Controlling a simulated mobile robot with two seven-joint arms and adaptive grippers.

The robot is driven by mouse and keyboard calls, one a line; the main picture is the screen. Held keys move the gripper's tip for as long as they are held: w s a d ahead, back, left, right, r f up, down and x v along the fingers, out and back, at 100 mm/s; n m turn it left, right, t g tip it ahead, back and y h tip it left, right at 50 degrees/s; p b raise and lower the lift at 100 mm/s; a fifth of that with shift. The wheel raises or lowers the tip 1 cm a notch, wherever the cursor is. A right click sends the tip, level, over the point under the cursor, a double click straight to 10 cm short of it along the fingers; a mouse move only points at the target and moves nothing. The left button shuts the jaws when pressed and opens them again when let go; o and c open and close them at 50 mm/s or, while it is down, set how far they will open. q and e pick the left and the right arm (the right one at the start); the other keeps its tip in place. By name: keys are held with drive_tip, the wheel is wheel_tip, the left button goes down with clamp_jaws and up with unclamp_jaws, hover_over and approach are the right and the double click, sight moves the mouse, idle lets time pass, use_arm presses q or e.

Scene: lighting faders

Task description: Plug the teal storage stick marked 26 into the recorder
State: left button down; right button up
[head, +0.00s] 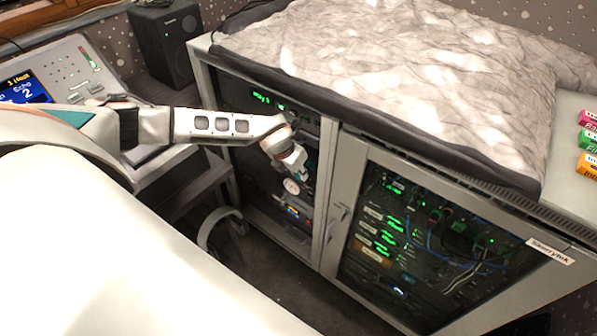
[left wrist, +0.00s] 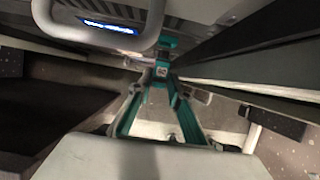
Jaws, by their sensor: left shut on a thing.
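My left gripper (head: 296,174) reaches into the open left bay of the grey rack cabinet. In the left wrist view its fingers (left wrist: 160,84) are closed together on a small teal piece with a pale label (left wrist: 161,71), which fits the teal storage stick. The mark on the label is too small to read. The stick is hidden by the gripper in the head view. A unit with a lit blue display (left wrist: 110,27) and a pale handle is close by in the left wrist view. I cannot tell which rack unit is the recorder. My right gripper is not in view.
The right bay has a closed glass door (head: 430,240) with cables and green lights behind it. A padded cover (head: 400,60) lies on the cabinet top. Several coloured boxes (head: 588,139) are at the right edge. A lighting console (head: 60,75) and a speaker (head: 165,42) are at left.

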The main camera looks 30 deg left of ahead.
use_arm(q)
drive_tip(key=shift+w+d, duration=0.1)
drive_tip(key=shift+w, duration=0.9)
idle(1.6)
drive_tip(key=shift+w+r, duration=0.1)
drive_tip(key=shift+w, duration=0.1)
idle(0.5)
drive_tip(key=c, duration=1.8)
unclamp_jaws()
drive_tip(key=shift+w, duration=0.1)
drive_tip(key=v, duration=0.5)
drive_tip(key=shift+s, duration=0.45)
drive_tip(key=s, duration=0.7)
drive_tip(key=s+a, duration=0.1)
drive_tip(key=s, duration=0.3)
drive_tip(key=shift+s, duration=0.15)
drive_tip(key=shift+d, duration=0.1)
